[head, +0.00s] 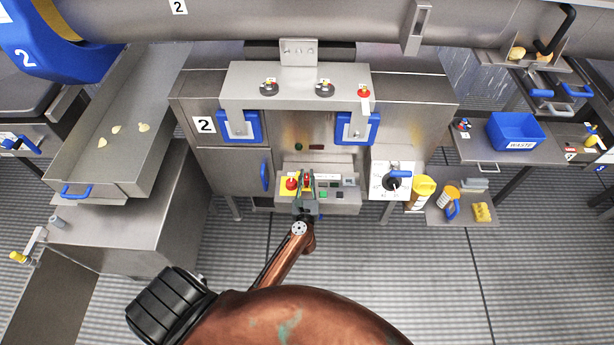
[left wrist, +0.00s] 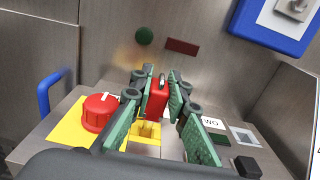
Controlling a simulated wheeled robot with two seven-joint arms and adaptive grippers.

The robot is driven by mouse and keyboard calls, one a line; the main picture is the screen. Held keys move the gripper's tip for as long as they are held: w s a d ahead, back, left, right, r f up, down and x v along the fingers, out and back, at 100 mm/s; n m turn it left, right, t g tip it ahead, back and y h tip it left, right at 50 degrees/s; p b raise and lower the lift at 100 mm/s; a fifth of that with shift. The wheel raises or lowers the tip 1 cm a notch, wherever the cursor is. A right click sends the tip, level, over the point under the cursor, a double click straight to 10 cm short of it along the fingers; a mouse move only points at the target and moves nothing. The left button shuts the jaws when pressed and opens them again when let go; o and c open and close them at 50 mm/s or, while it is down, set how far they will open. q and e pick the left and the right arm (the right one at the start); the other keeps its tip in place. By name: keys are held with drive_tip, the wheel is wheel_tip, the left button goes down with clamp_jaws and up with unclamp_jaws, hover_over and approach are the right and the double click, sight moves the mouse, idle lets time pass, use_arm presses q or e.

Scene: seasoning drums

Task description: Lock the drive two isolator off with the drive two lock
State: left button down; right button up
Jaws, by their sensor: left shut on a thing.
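My left gripper (head: 306,192) is over the sloped control box below the cabinet marked 2. In the left wrist view its green-padded fingers (left wrist: 158,108) are shut on a red padlock (left wrist: 157,97) with a grey shackle at its top. The isolator is a red rotary knob (left wrist: 101,112) on a yellow plate (left wrist: 66,128), just left of the gripper; the knob also shows in the head view (head: 291,184). A white mark is on the knob's top. A yellow slotted piece (left wrist: 147,130) lies below the padlock, partly hidden by the fingers. Whether they touch cannot be told. My right gripper is not in view.
The box also carries a green button (left wrist: 219,139), a black block (left wrist: 247,167) and a partly hidden label (left wrist: 211,122). A blue handle (left wrist: 48,93) stands at the left. A white panel with a black rotary switch (head: 392,181) is right of the box.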

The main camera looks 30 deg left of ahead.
sight(306, 185)
use_arm(q)
drive_tip(key=shift+f+b, duration=1.05)
drive_tip(key=shift+f, duration=0.3)
drive_tip(key=c, duration=1.8)
unclamp_jaws()
drive_tip(key=shift+s+d, duration=0.1)
drive_tip(key=shift+s, duration=0.05)
drive_tip(key=shift+s+d+f, duration=0.1)
drive_tip(key=shift+s+d, duration=0.05)
drive_tip(key=shift+s, duration=0.1)
drive_tip(key=v, duration=0.6)
drive_tip(key=shift+s+d, duration=0.15)
